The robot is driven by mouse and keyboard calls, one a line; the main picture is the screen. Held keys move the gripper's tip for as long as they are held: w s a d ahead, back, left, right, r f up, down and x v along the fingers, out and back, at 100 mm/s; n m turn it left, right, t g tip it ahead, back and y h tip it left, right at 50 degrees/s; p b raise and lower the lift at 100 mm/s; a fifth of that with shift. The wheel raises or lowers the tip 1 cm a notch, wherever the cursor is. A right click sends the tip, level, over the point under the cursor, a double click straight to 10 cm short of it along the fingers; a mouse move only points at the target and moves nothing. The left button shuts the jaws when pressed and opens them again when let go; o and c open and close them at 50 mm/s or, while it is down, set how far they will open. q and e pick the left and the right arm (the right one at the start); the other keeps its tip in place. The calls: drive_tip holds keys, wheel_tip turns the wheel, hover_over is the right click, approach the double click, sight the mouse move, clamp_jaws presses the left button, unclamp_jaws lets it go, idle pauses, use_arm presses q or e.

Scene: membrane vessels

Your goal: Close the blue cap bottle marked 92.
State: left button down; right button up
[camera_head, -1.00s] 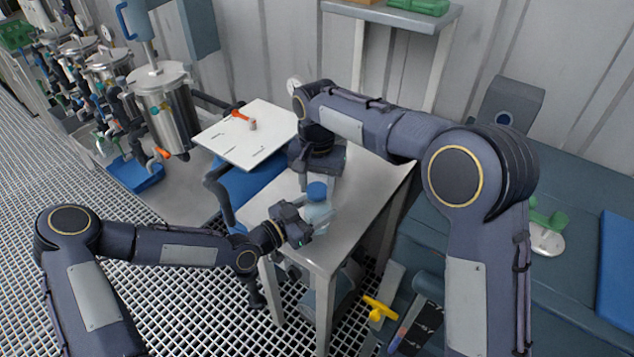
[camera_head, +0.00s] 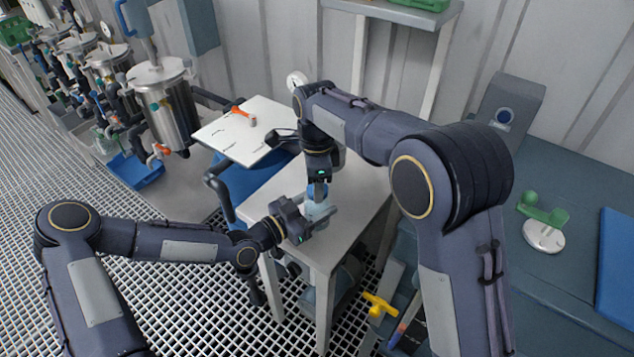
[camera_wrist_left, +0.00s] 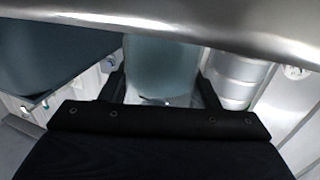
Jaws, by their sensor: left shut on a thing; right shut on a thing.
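The bottle (camera_head: 318,212) is pale blue and see-through, and stands upright over the small steel table. A blue cap (camera_head: 313,192) sits at its top. My left gripper (camera_head: 316,221) is shut around the bottle's body from the left. In the left wrist view the bottle (camera_wrist_left: 160,70) fills the space between the two dark fingers. My right gripper (camera_head: 318,190) points down from above, and its fingers are shut on the cap. They partly hide it. I cannot read a number on the bottle, nor tell how tightly the cap sits.
The small steel table (camera_head: 358,203) has free room around the bottle. A white board (camera_head: 240,143) with a small orange-handled item lies behind left. Steel vessels (camera_head: 168,108) stand at the left. A yellow valve handle (camera_head: 379,305) and a green item (camera_head: 542,209) are at the right.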

drive_tip(key=m, duration=1.2)
drive_tip(key=shift+f+m, duration=0.25)
drive_tip(key=shift+m, duration=1.85)
drive_tip(key=shift+r+m, duration=0.2)
drive_tip(key=shift+m, duration=0.1)
drive_tip(key=o, duration=1)
drive_tip(key=shift+c, duration=0.2)
